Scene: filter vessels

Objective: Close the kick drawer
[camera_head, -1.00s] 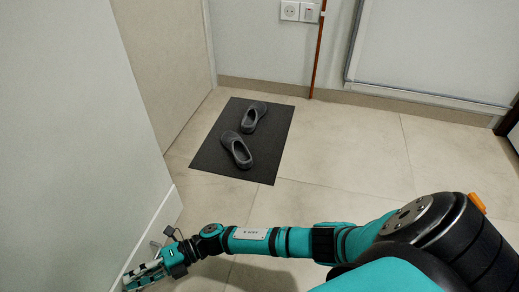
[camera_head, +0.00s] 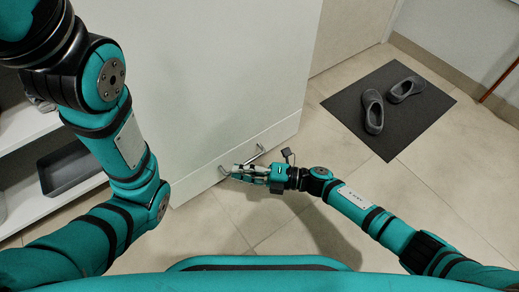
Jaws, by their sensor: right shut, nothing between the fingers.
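The kick drawer (camera_head: 203,178) is the low white front at the foot of a tall white panel (camera_head: 200,70), close to the floor. It carries a slim metal bar handle (camera_head: 243,160). I cannot tell how far the drawer stands out. My right gripper (camera_head: 236,172) is at the handle, low in front of the drawer. Its fingers are shut with nothing between them, and they overlap the handle's near end in the picture; I cannot tell whether they touch it. My left arm crosses the left side, but its gripper is out of view.
A dark mat (camera_head: 390,146) with two grey shoes (camera_head: 373,112) lies on the tiled floor to the right. A white shelf (camera_head: 30,128) with a dark tray (camera_head: 68,168) stands at the left. Floor between drawer and mat is clear.

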